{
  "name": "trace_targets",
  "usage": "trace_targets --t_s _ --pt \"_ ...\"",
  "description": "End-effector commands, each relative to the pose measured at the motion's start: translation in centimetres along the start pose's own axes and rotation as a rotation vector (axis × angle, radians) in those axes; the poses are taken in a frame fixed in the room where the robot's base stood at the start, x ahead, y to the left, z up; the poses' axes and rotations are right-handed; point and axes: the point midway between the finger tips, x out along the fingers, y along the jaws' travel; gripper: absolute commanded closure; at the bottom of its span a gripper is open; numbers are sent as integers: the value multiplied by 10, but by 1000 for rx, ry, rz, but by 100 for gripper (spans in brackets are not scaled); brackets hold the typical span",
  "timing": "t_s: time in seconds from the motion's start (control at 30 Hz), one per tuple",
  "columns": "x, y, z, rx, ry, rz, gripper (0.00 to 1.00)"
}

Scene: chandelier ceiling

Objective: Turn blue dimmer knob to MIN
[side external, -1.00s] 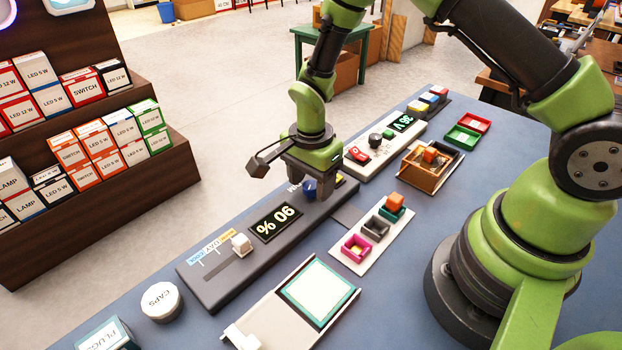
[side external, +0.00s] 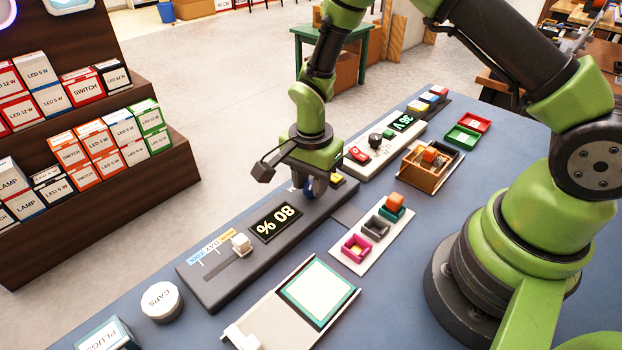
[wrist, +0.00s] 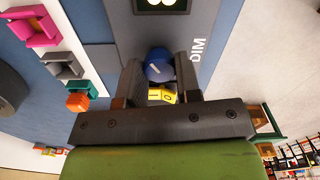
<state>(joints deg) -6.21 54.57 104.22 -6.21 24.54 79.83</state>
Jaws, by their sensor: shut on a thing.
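The blue dimmer knob (side external: 308,189) sits on the dark dimmer panel (side external: 222,275), mostly hidden by my gripper in the side view. The panel's display (side external: 276,222) reads 80 %. A yellow switch (wrist: 162,95) marked I and O is beside the knob. The word DIM shows on the panel; no MIN mark is legible.
A white slider cap (side external: 241,244) is on the same panel. A white panel (side external: 385,137) with a red switch and a black knob stands beyond the gripper. A strip with small coloured trays (side external: 357,248) and a teal-framed tester (side external: 318,292) lie nearer my base.

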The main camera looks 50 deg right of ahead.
Motion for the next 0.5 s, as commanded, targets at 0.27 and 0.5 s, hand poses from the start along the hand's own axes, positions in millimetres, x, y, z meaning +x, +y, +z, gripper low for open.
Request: trace_targets --t_s 0.27,0.5 --pt "-1 0 0 -239 0 0 92" --pt "-1 0 0 -467 0 0 92"
